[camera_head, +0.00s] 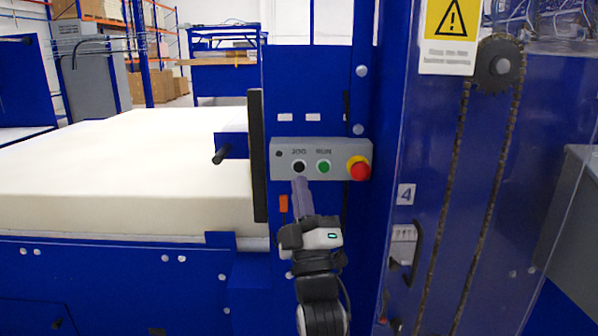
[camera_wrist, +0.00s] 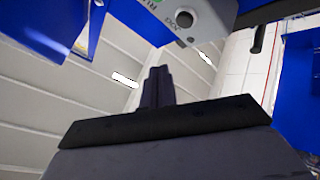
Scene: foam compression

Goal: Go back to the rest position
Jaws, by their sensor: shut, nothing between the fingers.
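My gripper (camera_head: 301,182) is shut and empty in the head view. Its fingertips are just below the black button (camera_head: 299,166) on the grey control panel (camera_head: 286,148); I cannot tell whether they touch the panel. In the wrist view the closed fingers of my gripper (camera_wrist: 158,72) point up toward the underside of the control panel (camera_wrist: 187,12), and the black button (camera_wrist: 187,18) shows above and to the right of them. The panel also carries a green button (camera_head: 323,166) and a red emergency stop (camera_head: 360,170) on a yellow base.
A large cream foam block (camera_head: 120,170) lies at the left, with a black handle (camera_head: 222,154) by its right end. A blue machine column (camera_head: 385,90) and a chain (camera_head: 455,180) behind a clear guard stand at the right. Boxes (camera_head: 140,87) on racks are far back.

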